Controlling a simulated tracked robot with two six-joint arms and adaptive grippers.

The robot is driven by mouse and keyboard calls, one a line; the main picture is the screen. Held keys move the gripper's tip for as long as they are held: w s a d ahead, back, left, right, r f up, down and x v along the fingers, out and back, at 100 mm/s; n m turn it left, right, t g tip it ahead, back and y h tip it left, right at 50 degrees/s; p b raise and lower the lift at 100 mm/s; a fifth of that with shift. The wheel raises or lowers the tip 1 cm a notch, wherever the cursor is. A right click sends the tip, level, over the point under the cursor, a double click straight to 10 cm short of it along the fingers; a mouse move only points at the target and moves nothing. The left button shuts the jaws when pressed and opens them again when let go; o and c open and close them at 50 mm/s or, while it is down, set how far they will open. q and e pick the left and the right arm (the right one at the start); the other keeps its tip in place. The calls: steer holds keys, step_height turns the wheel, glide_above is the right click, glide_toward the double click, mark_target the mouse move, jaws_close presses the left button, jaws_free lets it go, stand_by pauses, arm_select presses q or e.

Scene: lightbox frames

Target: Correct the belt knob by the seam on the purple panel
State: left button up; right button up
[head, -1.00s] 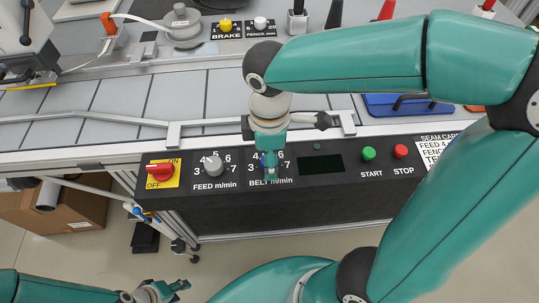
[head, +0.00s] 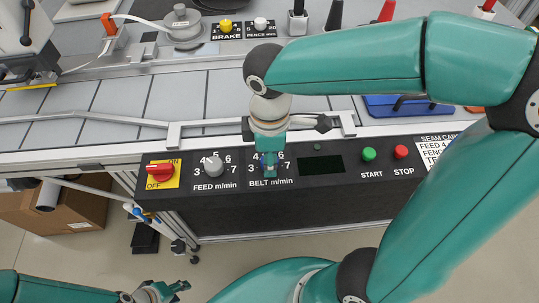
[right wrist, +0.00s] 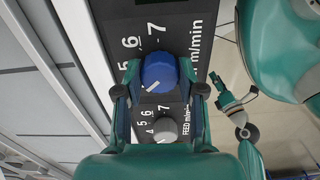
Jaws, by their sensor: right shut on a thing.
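The belt knob is blue, on the black control panel (head: 335,205) above the words BELT m/min. In the right wrist view the belt knob (right wrist: 160,72) sits between the fingers of my right gripper (right wrist: 161,92), which is shut on it. Its white pointer line faces the lower left there, past the 5; the lower numbers are hidden. In the head view my right gripper (head: 268,163) covers most of the knob. My left gripper (head: 178,289) is open and empty, low in front of the panel. A white seam card (head: 437,148) is partly hidden by my right arm. No purple panel shows.
A grey feed knob (head: 213,167) and a red switch (head: 160,171) lie left of the belt knob. A dark display (head: 320,165), green START (head: 368,154) and red STOP (head: 401,151) buttons lie right. A metal rail (head: 205,126) runs behind the panel.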

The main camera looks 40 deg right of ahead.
steer(key=m, duration=0.4)
steer(key=shift+m+b, duration=0.3)
steer(key=shift+b, duration=0.05)
steer(key=shift+m, duration=1.8)
steer(key=o, duration=1.1)
steer(key=shift+o, duration=0.2)
steer(key=shift+b, duration=0.3)
step_height(320, 180, up, 12)
